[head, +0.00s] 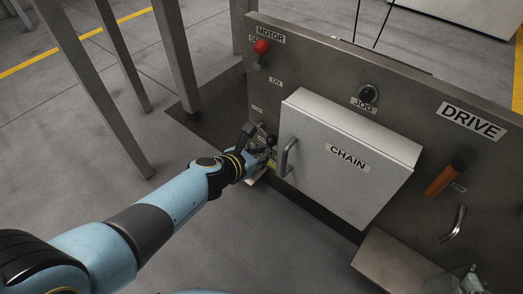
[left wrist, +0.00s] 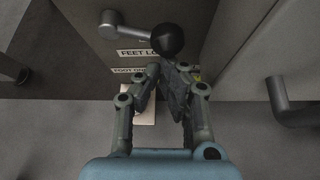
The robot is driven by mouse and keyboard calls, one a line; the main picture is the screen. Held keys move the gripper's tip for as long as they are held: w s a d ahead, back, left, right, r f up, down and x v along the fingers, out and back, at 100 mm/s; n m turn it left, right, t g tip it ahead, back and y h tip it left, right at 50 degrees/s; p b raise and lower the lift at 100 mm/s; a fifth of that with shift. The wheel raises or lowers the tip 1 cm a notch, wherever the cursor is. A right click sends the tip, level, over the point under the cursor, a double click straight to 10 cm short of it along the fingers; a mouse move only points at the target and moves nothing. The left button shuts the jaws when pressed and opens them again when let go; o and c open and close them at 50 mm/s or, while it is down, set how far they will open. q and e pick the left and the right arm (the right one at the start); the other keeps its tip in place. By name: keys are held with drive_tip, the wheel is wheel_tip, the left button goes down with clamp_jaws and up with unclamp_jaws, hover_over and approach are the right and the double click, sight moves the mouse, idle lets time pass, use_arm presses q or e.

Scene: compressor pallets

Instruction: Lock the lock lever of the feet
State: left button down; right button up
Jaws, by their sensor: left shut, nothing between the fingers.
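The lock lever (left wrist: 138,30) is a grey metal crank with a black ball knob (left wrist: 167,40), fixed to the grey panel above a partly hidden label (left wrist: 135,54) reading "FEET LO". The knob points right in the left wrist view. My left gripper (left wrist: 163,70) is shut and empty, with its fingertips just below the knob in that view; I cannot tell whether they touch it. In the head view my left gripper (head: 264,158) is at the panel, left of the chain box, and largely hides the lever. My right gripper is not in view.
The white "CHAIN" box (head: 335,150) with its grey handle (head: 288,157) juts out close to my left gripper's right. A red motor knob (head: 262,46), a black jog button (head: 368,93) and an orange drive handle (head: 444,179) are on the panel. Metal legs (head: 176,58) stand at the left.

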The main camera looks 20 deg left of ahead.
sight(269, 142)
use_arm(q)
wheel_tip(269, 142, up, 4)
drive_tip(key=n+g+h+p, duration=0.1)
drive_tip(key=n+h+p, duration=0.2)
drive_tip(key=n+h, duration=0.1)
drive_tip(key=shift+d+n+h, duration=0.1)
drive_tip(key=shift+n+h, duration=0.3)
drive_tip(key=shift+n, duration=0.1)
drive_tip(key=shift+w+a+r+n+h, duration=0.1)
drive_tip(key=shift+a+r+n+h, duration=0.1)
drive_tip(key=shift+r+n+h, duration=0.3)
drive_tip(key=shift+a+r+n+h, duration=0.15)
drive_tip(key=shift+r+n+h, duration=0.2)
drive_tip(key=shift+n+h, duration=0.2)
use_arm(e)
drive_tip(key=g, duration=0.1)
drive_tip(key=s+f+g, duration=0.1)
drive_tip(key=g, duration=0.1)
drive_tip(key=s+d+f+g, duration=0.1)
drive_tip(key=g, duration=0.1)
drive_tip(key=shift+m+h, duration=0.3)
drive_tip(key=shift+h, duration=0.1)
use_arm(q)
drive_tip(key=shift+a+r, duration=0.1)
drive_tip(key=v, duration=1.2)
